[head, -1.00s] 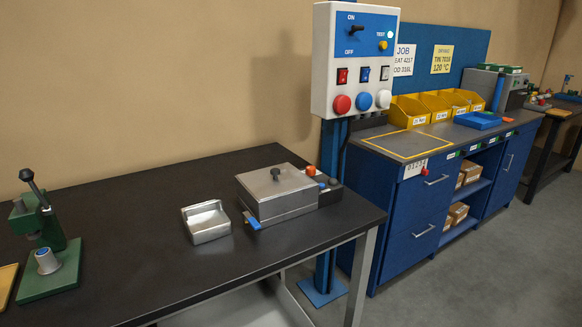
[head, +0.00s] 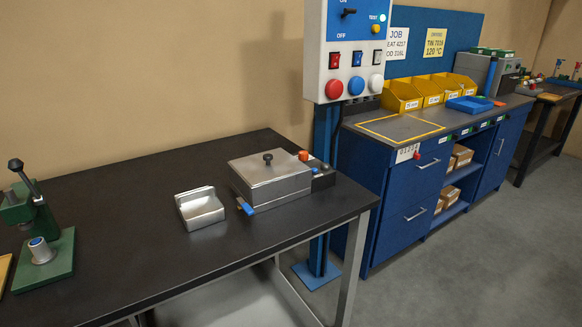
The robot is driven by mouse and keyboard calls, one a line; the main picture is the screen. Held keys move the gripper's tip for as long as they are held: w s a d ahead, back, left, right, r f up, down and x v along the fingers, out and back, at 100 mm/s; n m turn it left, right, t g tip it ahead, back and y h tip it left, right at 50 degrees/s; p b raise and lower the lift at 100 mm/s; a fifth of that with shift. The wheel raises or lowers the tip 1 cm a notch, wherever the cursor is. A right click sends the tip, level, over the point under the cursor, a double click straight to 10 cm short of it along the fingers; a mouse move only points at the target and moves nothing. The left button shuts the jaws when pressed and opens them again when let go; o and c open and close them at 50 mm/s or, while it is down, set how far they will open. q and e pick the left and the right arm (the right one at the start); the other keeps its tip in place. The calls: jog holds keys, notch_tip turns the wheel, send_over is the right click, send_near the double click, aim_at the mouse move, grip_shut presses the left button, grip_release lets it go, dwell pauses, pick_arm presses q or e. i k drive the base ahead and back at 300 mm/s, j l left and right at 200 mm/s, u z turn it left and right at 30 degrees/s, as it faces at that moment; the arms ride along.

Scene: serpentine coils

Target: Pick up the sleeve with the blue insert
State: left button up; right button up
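A short light-grey sleeve with a blue insert (head: 40,250) in its top stands upright on the green base of a small lever press (head: 52,268) at the far left of the black table. The press's lever and head rise behind it. Neither of my grippers shows in the head view.
On the black table (head: 130,225) stand an open metal tray (head: 200,209) and a lidded metal box (head: 270,178) with a blue latch. A post-mounted control box (head: 345,60) rises behind the table's right end. A blue workbench (head: 400,195) with yellow bins (head: 402,98) stands to the right.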

aim_at(41, 252)
jog(key=u, duration=1.6)
jog(key=i+j, duration=0.15)
jog(key=j, duration=0.15)
jog(key=i+j, duration=0.1)
jog(key=j, duration=0.15)
